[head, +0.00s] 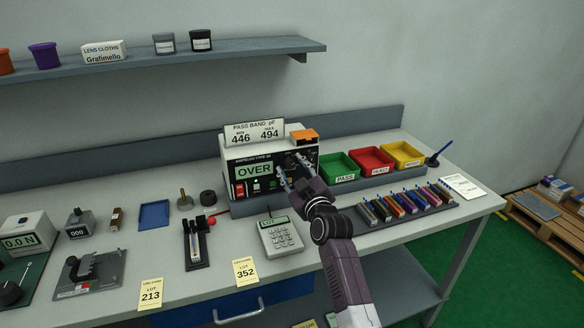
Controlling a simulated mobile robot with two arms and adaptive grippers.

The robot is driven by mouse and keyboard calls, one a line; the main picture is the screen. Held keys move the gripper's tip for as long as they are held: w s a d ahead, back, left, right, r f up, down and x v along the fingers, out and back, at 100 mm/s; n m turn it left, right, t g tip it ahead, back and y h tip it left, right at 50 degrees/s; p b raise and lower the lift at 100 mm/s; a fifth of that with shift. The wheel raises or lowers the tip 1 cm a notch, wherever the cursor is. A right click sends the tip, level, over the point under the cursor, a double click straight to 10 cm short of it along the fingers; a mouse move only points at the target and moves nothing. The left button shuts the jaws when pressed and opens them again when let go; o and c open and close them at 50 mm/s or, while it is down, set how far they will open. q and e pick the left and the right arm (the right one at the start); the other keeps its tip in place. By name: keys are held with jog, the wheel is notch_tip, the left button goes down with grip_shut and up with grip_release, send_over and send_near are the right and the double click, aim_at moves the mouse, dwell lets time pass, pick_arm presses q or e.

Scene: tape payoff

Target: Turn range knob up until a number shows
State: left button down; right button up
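The capacitance meter (231,164) is a white box with a black front panel on the bench against the back wall. Its green display (255,169) reads OVER. My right gripper (289,168) reaches up to the right part of the front panel, its two fingers apart in front of a dark knob area. The gripper covers much of that part, so the range knob is mostly hidden, and I cannot tell whether the fingers touch or grip it. A sign (254,132) on top reads PASS BAND pF, MIN 446, MAX 494. My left gripper is not in view.
Green, red and yellow bins (372,161) stand right of the meter, with a rack of coloured strips (405,207) in front. A shelf (200,53) hangs above.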

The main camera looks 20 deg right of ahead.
jog(key=c, duration=0.4)
grip_shut()
jog(key=shift+m, duration=0.3)
jog(key=shift+r+m+p, duration=0.1)
jog(key=shift+m+p, duration=0.45)
jog(key=shift+m, duration=0.45)
jog(key=m+p, duration=0.1)
jog(key=m, duration=0.2)
jog(key=shift+m, duration=0.3)
jog(key=m+p, duration=0.1)
jog(key=m, duration=0.4)
jog(key=shift+d+m, duration=0.15)
jog(key=shift+m, duration=0.15)
jog(key=shift+o, duration=2)
grip_release()
